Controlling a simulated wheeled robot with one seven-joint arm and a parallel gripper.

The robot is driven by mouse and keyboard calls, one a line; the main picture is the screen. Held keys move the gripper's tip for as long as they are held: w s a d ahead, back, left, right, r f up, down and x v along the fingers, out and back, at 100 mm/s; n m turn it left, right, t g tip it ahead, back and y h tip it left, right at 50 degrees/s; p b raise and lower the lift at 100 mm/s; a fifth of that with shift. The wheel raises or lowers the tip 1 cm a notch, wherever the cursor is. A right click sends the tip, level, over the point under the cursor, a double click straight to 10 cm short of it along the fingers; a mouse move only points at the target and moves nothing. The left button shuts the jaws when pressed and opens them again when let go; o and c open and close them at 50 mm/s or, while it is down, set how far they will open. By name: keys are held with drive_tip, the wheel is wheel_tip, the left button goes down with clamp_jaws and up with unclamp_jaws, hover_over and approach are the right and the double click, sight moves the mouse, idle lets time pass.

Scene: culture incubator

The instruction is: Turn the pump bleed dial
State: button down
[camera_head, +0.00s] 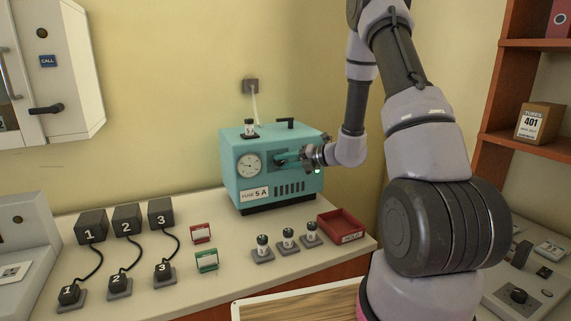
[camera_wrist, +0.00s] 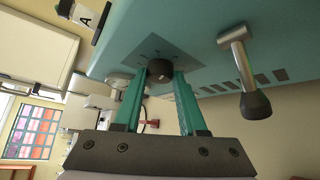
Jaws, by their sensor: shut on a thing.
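The pump is a teal box (camera_head: 236,190) on the bench, with a round gauge (camera_head: 249,165) and a "FUSE 5 A" label (camera_head: 256,194) on its front. In the wrist view the bleed dial is a small dark round knob (camera_wrist: 160,70) on a marked plate of the teal panel. My gripper (camera_head: 284,158) reaches the pump's front from the right. In the wrist view its teal fingers (camera_wrist: 160,78) lie on both sides of the dial and are shut on it. In the head view my gripper hides the dial. The dial's angle is hard to read.
A metal lever with a black knob (camera_wrist: 256,105) sticks out beside the dial. Numbered black blocks (camera_head: 127,217) with cords stand left.

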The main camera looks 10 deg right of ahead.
drive_tip(key=n+h, duration=0.2)
drive_tip(key=h, duration=0.1)
drive_tip(key=shift+s+a+r+g, duration=0.1)
drive_tip(key=shift+a+r+g, duration=0.1)
drive_tip(key=shift+g, duration=0.1)
drive_tip(key=shift+n+h, duration=0.3)
drive_tip(key=shift+c, duration=2.3)
unclamp_jaws()
drive_tip(key=v, duration=1)
drive_tip(key=shift+s+d, duration=0.25)
drive_tip(key=shift+s, duration=0.05)
drive_tip(key=shift+r, duration=0.15)
